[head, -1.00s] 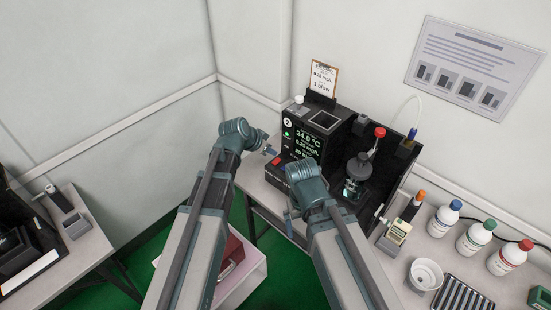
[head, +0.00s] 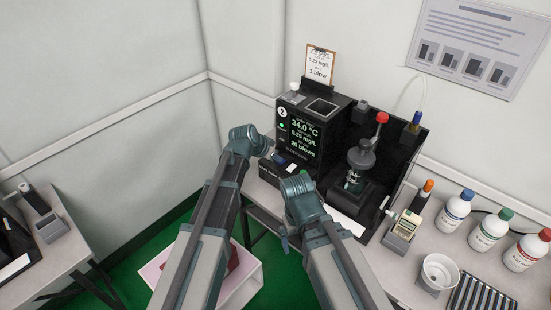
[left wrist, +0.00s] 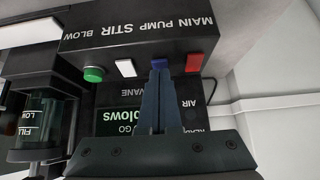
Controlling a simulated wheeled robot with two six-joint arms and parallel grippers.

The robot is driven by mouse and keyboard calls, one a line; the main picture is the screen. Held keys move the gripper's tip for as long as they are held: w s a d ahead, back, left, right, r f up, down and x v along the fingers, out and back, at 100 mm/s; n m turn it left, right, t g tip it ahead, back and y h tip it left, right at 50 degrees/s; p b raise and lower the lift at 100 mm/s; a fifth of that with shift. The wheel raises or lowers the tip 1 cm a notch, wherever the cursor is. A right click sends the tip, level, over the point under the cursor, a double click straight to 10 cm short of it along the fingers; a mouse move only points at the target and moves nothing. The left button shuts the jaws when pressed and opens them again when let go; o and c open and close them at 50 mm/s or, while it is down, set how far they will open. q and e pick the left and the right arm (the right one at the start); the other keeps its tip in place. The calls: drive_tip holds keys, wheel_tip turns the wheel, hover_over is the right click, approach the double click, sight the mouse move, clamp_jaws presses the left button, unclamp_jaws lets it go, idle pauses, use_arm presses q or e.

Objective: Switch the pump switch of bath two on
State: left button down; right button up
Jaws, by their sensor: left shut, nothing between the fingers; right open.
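Bath two's unit (head: 287,113) is a black box marked 2 with a lit display (head: 306,138). A low switch box stands at its front; in the left wrist view its panel (left wrist: 130,38) reads MAIN, PUMP, STIR, BLOW. The blue pump switch (left wrist: 159,62) sits between the red main switch (left wrist: 194,63) and the white stir switch (left wrist: 126,68). My left gripper (left wrist: 160,72) is shut and empty, its tips at the blue switch; I cannot tell whether they touch. It also shows in the head view (head: 272,155). My right gripper (head: 284,241) is open, low before the bench.
A green button (left wrist: 93,74) sits beside the white switch. A glass apparatus with a red knob (head: 382,118) stands right of the display.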

use_arm(q)
drive_tip(key=shift+f, duration=0.2)
drive_tip(key=shift+s+a+f+b, duration=0.15)
drive_tip(key=shift+f+b, duration=0.45)
drive_tip(key=shift+b, duration=0.05)
drive_tip(key=shift+r+p, duration=0.3)
drive_tip(key=shift+r+p, duration=0.8)
